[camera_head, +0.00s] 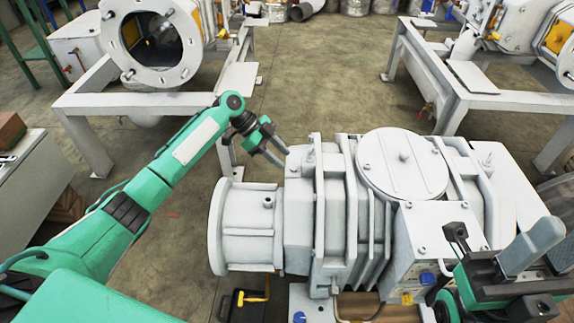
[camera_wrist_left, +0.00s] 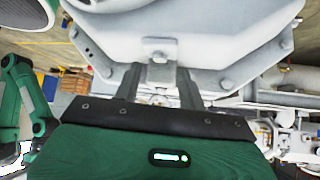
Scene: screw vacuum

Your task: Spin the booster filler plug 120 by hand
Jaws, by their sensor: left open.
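The pale grey booster (camera_head: 345,215) is a large ribbed machine that fills the centre right of the head view. My left gripper (camera_head: 282,157) comes in from the left, with two open fingers pointing at the booster's upper left end. In the left wrist view, a small grey fitting with a round spot (camera_wrist_left: 160,58) stands between the fingers (camera_wrist_left: 160,88); I see no clear grip on it. I cannot tell for sure which fitting is filler plug 120. My right gripper (camera_head: 500,265) is partly in view at the lower right; its jaw state is unclear.
A round bolted cover (camera_head: 402,165) sits on top of the booster. White steel frames (camera_head: 85,105) with other machines stand at the back left and back right. A grey bench (camera_head: 30,190) is at the far left. Open concrete floor (camera_head: 320,75) lies behind the booster.

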